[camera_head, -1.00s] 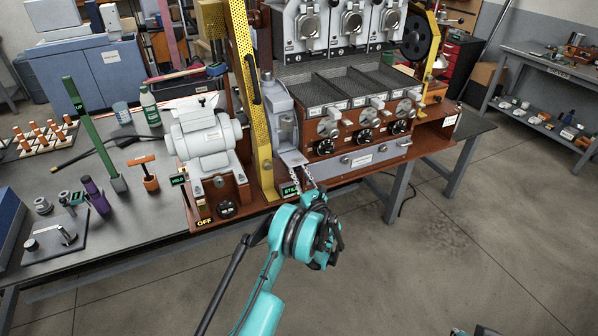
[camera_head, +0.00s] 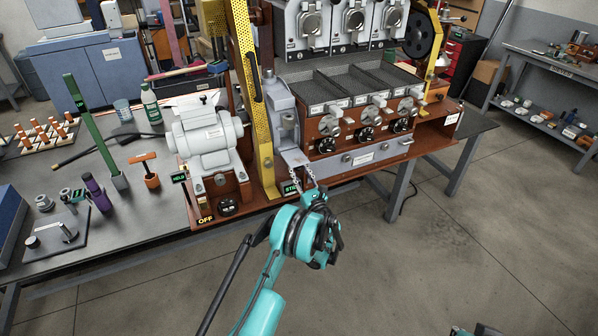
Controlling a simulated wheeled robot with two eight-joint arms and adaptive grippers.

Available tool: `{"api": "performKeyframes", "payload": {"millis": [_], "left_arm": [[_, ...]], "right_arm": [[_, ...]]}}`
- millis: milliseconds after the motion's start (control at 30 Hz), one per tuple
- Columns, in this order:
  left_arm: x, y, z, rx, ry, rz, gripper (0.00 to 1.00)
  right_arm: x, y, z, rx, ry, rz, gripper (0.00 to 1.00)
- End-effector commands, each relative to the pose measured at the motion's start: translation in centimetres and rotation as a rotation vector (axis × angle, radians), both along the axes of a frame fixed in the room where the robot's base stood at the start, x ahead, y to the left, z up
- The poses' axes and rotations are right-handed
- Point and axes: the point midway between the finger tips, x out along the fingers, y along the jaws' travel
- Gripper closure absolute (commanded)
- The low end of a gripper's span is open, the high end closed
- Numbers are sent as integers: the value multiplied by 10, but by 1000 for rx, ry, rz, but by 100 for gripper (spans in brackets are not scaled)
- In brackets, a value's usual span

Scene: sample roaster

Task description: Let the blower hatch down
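The part that looks like the blower hatch is a small light-grey flap (camera_head: 293,158) at the foot of a grey upright housing (camera_head: 283,100). It sits left of the roaster's front, with a short chain at its lower edge. My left gripper (camera_head: 314,198) is just in front of and below the flap, by the chain. My own wrist hides its fingertips, so I cannot tell its opening or whether it touches the chain or flap. A small part of my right arm's end (camera_head: 474,331) shows at the bottom edge, too cut off to read.
A yellow perforated post (camera_head: 248,90) stands left of the housing. A grey motor (camera_head: 204,138) is further left, with "HELD", "OFF" and partly hidden "STILL" labels in front. The roaster's wooden control panel (camera_head: 350,140) is to the right. The floor in front is clear.

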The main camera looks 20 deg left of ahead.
Motion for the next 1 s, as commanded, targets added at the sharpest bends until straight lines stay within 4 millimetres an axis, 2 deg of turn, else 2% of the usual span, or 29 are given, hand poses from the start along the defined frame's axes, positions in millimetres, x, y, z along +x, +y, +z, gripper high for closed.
{"api": "performKeyframes", "payload": {"millis": [167, 433, 600, 767, 1000], "left_arm": [[-11, -14, -6, 0, 0, -1, 66], [-47, -57, -24, 1, 1, -3, 66], [-64, -77, -32, -1, 0, -1, 66], [-72, -84, -36, 0, 1, 0, 66], [-73, -85, -36, 0, 1, 1, 66]], "right_arm": [[0, 0, 0, 0, 0, 0, 100], [0, 0, 0, 0, 0, 0, 100], [0, 0, 0, 0, 0, 0, 100], [0, 0, 0, 0, 0, 0, 100], [0, 0, 0, 0, 0, 0, 100]]}}
